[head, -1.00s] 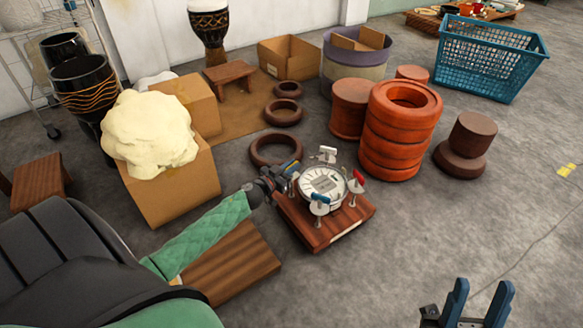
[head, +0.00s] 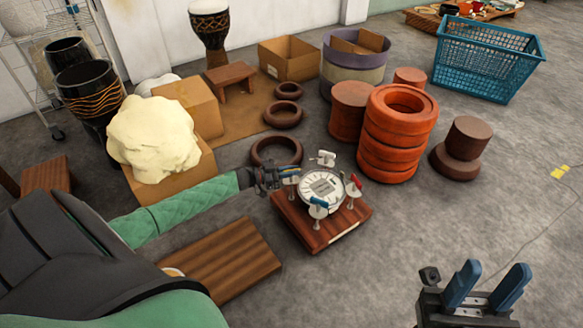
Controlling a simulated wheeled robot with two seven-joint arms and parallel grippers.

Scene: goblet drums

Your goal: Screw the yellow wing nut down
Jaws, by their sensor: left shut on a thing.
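A round white-faced clamp device (head: 322,187) stands on a reddish wooden board (head: 311,238) on the floor. Posts with wing nuts stand around its rim: a blue one (head: 318,203) at the front, a red one (head: 353,187) at the right and a white one (head: 326,158) at the back. My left gripper (head: 288,174) is at the left post, shut on the yellow wing nut (head: 291,168), which is mostly hidden by the blue fingers. My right gripper (head: 495,270) is open and empty at the lower right, apart from everything.
Dark rings (head: 276,151) lie behind the board. A stack of orange rings (head: 397,135) stands close behind it to the right. A brown plank (head: 225,260) lies at the left, with a cardboard box (head: 196,187) under a cream lump.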

